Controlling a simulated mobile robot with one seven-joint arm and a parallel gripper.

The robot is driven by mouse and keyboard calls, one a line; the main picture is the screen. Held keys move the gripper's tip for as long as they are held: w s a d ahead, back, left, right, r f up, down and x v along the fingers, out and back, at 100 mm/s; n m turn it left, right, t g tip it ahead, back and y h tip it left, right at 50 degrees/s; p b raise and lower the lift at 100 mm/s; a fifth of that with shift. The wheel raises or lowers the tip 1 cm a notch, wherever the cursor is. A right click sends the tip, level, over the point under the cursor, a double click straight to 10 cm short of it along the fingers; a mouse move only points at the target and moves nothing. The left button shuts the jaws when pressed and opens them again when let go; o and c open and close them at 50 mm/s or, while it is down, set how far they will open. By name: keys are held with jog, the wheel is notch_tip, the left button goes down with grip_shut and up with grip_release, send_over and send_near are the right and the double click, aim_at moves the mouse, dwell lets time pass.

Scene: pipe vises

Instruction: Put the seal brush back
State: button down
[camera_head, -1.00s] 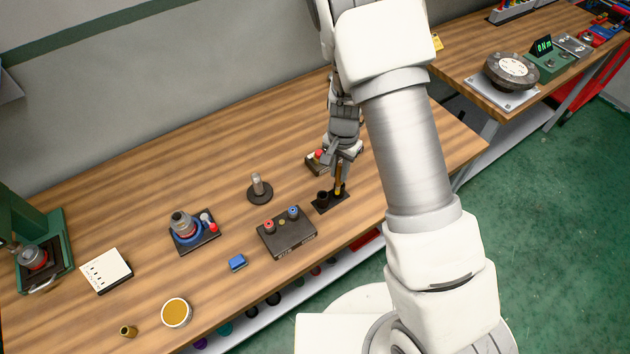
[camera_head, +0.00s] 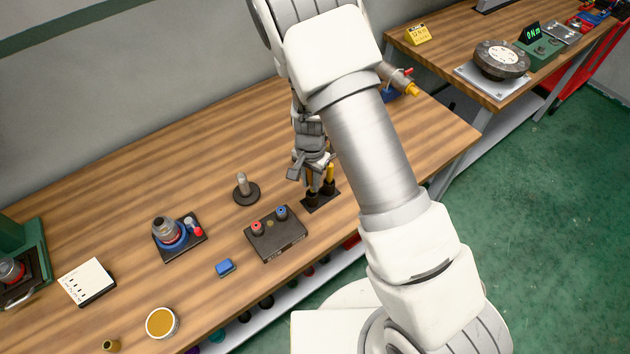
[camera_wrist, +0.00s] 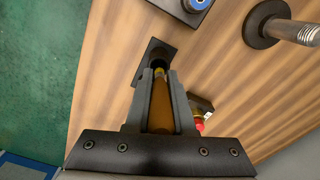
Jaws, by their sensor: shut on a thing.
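My gripper (camera_head: 311,172) is shut on the seal brush (camera_head: 310,184), which has an amber-brown handle. It holds the brush roughly upright over the left cup of a small black two-cup holder (camera_head: 322,203). The brush's lower end is at the cup's mouth; I cannot tell how deep it sits. A second yellow-handled tool (camera_head: 330,173) stands in the right cup. In the wrist view the brush handle (camera_wrist: 160,105) lies between the fingers (camera_wrist: 160,82), pointing at the dark holder (camera_wrist: 152,50). The bristles are hidden.
A dark box with red and blue knobs (camera_head: 277,236) sits left of the holder, with a round-based post (camera_head: 245,190) behind it. A red-topped item (camera_wrist: 199,124) is beside the gripper in the wrist view. A horizontal yellow-tipped tool (camera_head: 403,84) is behind my arm. Bare wood lies left of the gripper.

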jog(key=c, duration=0.8)
grip_release()
jog(key=shift+f, duration=0.1)
jog(key=shift+r, duration=0.2)
notch_tip(320, 180, up, 11)
jog(key=shift+f, duration=0.15)
jog(key=shift+r, duration=0.6)
jog(key=shift+d, duration=0.1)
